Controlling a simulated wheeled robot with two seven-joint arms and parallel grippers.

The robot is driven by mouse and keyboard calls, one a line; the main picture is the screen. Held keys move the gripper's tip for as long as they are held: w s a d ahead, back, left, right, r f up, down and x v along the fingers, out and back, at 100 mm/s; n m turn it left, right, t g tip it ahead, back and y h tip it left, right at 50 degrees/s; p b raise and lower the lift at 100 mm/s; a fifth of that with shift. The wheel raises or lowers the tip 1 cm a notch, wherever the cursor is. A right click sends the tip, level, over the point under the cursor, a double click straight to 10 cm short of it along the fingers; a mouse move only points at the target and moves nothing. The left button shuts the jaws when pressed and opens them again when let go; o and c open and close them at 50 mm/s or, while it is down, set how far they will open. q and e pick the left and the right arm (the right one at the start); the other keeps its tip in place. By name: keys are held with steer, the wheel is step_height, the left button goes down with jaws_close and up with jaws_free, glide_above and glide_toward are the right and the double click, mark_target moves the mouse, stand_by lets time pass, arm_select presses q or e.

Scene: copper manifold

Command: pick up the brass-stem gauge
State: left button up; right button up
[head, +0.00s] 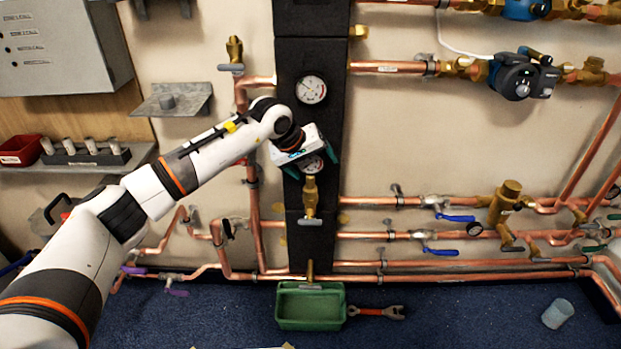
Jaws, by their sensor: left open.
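A round white-faced gauge (314,165) with a brass stem (310,190) below it stands against the dark vertical panel. My left gripper (312,168) is in front of it, with its dark green fingers apart on either side of the gauge face. The gripper body covers the top of the gauge. I cannot tell whether the fingers touch it. My right gripper is not in view.
Another gauge (311,90) is mounted higher on the panel. Copper pipes (370,202) with blue-handled valves run to the right. A green tray (311,308), a wrench (376,312) and a pale cup (557,313) are on the blue floor.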

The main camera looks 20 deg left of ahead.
arm_select(q)
steer(key=shift+w+d+f, duration=0.15)
steer(key=shift+w+f, duration=0.1)
steer(key=shift+f, duration=0.15)
steer(key=shift+c, duration=0.2)
steer(key=shift+r, duration=0.1)
steer(key=c, duration=1.2)
